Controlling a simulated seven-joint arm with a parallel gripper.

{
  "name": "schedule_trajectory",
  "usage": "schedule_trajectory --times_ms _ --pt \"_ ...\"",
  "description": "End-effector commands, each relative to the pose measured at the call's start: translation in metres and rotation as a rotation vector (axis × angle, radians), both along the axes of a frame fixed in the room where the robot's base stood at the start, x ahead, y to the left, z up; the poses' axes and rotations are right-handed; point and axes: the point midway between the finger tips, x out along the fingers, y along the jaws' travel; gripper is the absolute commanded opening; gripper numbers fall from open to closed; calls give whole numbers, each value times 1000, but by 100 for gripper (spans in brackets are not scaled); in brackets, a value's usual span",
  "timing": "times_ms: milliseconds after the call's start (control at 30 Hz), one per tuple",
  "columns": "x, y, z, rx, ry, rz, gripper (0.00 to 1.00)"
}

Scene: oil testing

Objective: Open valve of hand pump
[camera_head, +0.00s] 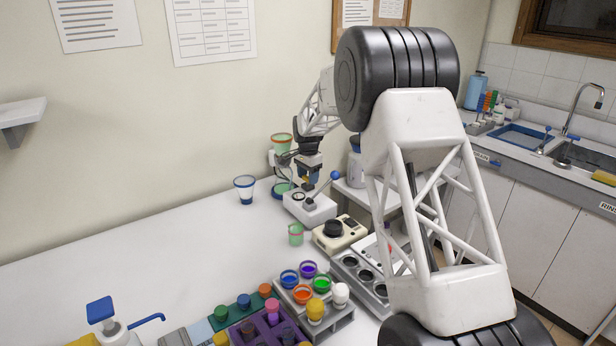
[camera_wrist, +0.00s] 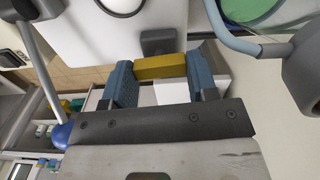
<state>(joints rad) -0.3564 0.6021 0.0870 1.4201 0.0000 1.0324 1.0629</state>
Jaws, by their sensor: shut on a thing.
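The hand pump (camera_head: 308,207) is a white block on the bench. Its grey lever ends in a blue ball (camera_head: 335,175), which also shows at the lower left of the wrist view (camera_wrist: 62,134). My gripper (camera_head: 310,180) is just above and behind the pump body. In the wrist view its two blue ribbed fingers (camera_wrist: 162,78) are closed against the ends of a yellow valve handle (camera_wrist: 160,66). The handle lies crosswise between the fingers. The valve's stem is mostly hidden in both views.
A small green cup (camera_head: 296,234) and a cream device (camera_head: 340,233) are in front. Racks of coloured cups fill the front.

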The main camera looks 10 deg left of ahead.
Motion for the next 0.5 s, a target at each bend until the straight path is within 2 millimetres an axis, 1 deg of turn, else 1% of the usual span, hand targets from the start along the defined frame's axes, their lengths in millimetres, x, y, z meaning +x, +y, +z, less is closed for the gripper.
schedule_trajectory --times_ms 267,500 --pt "0 0 0 0 0 181 30" --pt "0 0 0 0 1 400 30"
